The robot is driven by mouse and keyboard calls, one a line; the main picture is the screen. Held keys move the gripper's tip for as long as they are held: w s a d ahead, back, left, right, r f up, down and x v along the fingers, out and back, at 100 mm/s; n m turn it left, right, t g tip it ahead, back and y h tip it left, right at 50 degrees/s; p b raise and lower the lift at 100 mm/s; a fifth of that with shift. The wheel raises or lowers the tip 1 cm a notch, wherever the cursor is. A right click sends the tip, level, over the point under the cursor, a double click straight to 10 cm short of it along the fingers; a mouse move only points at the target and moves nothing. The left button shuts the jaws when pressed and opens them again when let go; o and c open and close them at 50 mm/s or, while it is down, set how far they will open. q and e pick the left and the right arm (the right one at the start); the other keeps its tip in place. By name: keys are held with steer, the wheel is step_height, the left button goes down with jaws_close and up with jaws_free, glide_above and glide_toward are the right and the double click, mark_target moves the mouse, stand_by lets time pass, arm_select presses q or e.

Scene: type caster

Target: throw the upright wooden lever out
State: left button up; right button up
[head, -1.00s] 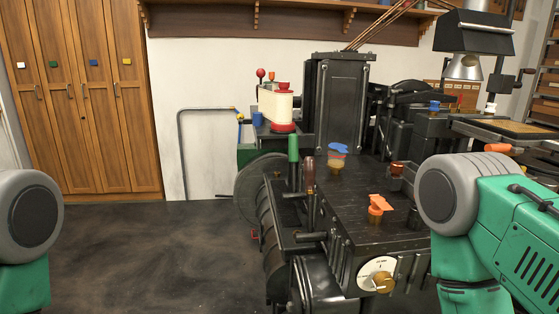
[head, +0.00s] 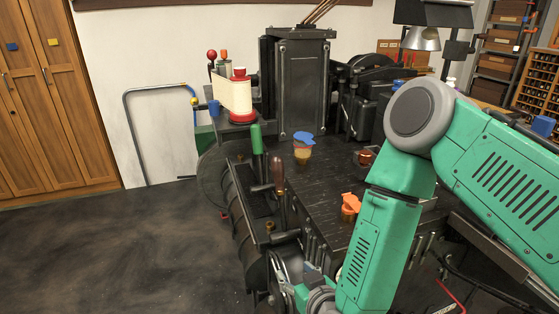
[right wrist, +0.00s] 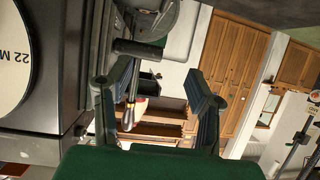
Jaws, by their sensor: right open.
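The upright wooden lever (head: 278,177), with a brown handle, stands at the left front of the black machine in the head view, near a green-handled lever (head: 257,140). My right gripper (head: 299,277) is low at the machine's front, below the wooden lever and apart from it. In the right wrist view, its two dark fingers (right wrist: 163,85) are spread with nothing held. A brown-handled lever (right wrist: 131,90), seemingly the wooden one, shows beyond them, nearer the left finger. My left gripper is not in view.
The black machine top (head: 325,185) carries an orange-lidded cup (head: 350,205) and a blue-lidded cup (head: 303,148). A dark horizontal bar (right wrist: 137,48) crosses near the left finger in the right wrist view. Open floor (head: 130,250) lies to the left.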

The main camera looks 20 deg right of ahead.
steer(key=w+r+m+t+h+p, duration=0.15)
steer(key=w+r+t, duration=0.3)
steer(key=r, duration=0.75)
steer(key=h+p, duration=0.2)
steer(key=h, duration=0.1)
glide_toward(281, 174)
steer(key=w+a, duration=0.1)
steer(key=shift+m+y, duration=0.25)
steer(key=w, duration=0.3)
steer(key=w+d, duration=0.1)
steer(key=w, duration=0.2)
steer(key=w+d, duration=0.1)
steer(key=w, duration=0.3)
steer(key=shift+d+r, duration=0.1)
steer(key=shift+w+a, duration=0.25)
steer(key=shift+a, duration=0.1)
steer(key=shift+d, duration=0.85)
jaws_close()
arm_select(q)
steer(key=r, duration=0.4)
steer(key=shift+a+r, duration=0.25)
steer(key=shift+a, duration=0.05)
